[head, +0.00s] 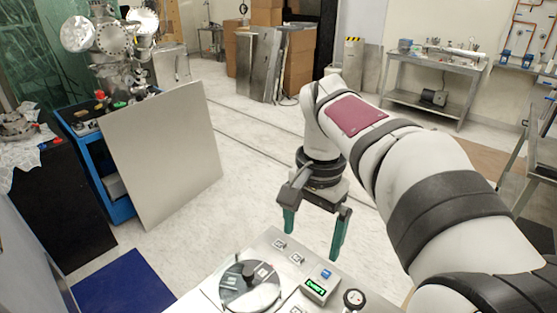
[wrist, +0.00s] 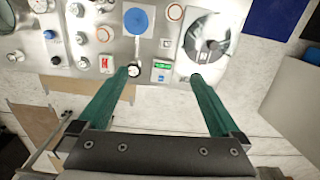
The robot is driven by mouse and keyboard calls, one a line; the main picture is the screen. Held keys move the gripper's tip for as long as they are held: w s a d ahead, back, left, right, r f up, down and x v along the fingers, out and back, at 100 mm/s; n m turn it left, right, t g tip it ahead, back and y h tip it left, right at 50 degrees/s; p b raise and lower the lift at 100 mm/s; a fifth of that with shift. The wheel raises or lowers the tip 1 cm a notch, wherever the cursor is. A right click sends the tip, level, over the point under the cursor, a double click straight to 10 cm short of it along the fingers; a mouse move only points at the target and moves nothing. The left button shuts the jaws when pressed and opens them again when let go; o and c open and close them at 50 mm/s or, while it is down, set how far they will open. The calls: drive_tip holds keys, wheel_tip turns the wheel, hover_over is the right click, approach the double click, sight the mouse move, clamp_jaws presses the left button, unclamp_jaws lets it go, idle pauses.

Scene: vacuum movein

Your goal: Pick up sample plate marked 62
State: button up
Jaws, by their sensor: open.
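My gripper (head: 312,244) is open and empty, with two green fingers pointing down above the far edge of a metal panel (head: 222,270). It also shows in the wrist view (wrist: 159,75), where the fingers are wide apart at the panel's edge. No plate marked 62 can be made out. Small square tags, one (head: 279,244) and another (head: 297,259), lie on the panel near the gripper, but their marks are too small to read. The fingers touch nothing that I can see.
The panel carries a round dish with a dark disc (head: 237,273), a small box with a green display (head: 316,288) and a black knob (head: 354,298). The wrist view shows a blue disc (wrist: 138,20) and several knobs. A large grey board (head: 165,150) leans at the left.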

drive_tip(key=s+f+n, duration=0.1)
drive_tip(key=s+f, duration=0.2)
drive_tip(key=s, duration=0.4)
drive_tip(key=s+f+n+y, duration=0.1)
drive_tip(key=s+f, duration=0.2)
drive_tip(key=s, duration=0.5)
drive_tip(key=s+a+f, duration=0.1)
drive_tip(key=s+f, duration=0.2)
drive_tip(key=s, duration=0.4)
drive_tip(key=shift+s+f+n+y, duration=0.15)
drive_tip(key=shift+n+y, duration=0.15)
drive_tip(key=shift+n, duration=0.1)
drive_tip(key=shift+s+a+f, duration=0.1)
drive_tip(key=shift+s, duration=0.05)
drive_tip(key=shift+c, duration=0.3)
drive_tip(key=c, duration=0.9)
